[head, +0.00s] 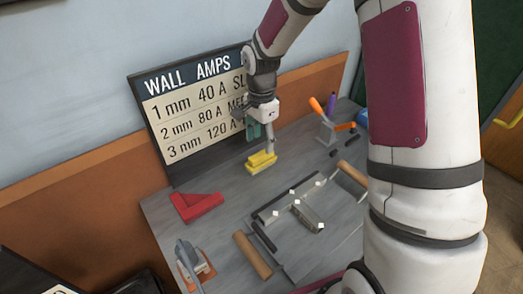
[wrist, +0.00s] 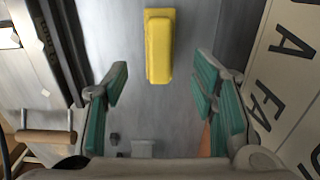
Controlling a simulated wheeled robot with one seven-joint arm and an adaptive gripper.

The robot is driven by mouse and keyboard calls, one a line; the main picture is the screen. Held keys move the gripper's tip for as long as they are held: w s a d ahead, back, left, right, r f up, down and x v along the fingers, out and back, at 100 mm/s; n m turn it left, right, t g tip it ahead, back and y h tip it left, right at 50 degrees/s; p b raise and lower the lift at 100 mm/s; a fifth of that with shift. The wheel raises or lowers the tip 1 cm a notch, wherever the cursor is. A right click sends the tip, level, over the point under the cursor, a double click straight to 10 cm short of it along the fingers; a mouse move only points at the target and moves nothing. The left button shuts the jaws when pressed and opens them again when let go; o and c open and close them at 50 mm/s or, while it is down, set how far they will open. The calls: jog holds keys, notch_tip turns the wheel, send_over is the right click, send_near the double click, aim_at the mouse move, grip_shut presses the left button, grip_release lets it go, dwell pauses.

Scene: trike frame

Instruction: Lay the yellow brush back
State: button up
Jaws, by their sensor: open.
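The yellow brush (head: 261,162) lies on the grey table top near the foot of the wall sign. In the wrist view the yellow brush (wrist: 159,47) shows as a yellow block, beyond the fingertips and roughly centred between them. My gripper (head: 258,133) is above the brush in the head view, pointing down. In the wrist view my gripper (wrist: 160,90) has its teal finger pads wide apart, with nothing between them. The brush's underside is hidden.
A WALL AMPS sign (head: 195,112) leans behind the table. A red angle piece (head: 197,206) lies to the left. A metal frame with white blocks (head: 292,208) and wooden handles (head: 253,256) occupies the front. An orange-handled tool (head: 325,122) stands at right.

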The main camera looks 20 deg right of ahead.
aim_at(261, 154)
jog(key=s+r+n+t, duration=0.1)
jog(key=s+r+n, duration=0.6)
jog(key=s+r, duration=1.05)
jog(key=s+r+n+t, duration=0.1)
jog(key=s+n, duration=0.6)
jog(key=s, duration=0.7)
jog(key=shift+s+r+t, duration=0.3)
jog(key=shift+s+r, duration=0.05)
jog(key=shift+r, duration=0.5)
jog(key=shift+d, duration=0.1)
notch_tip(261, 154, up, 8)
jog(key=t+p, duration=0.1)
jog(key=p, duration=0.5)
jog(key=shift+t+p, duration=0.3)
jog(key=shift+p, duration=0.05)
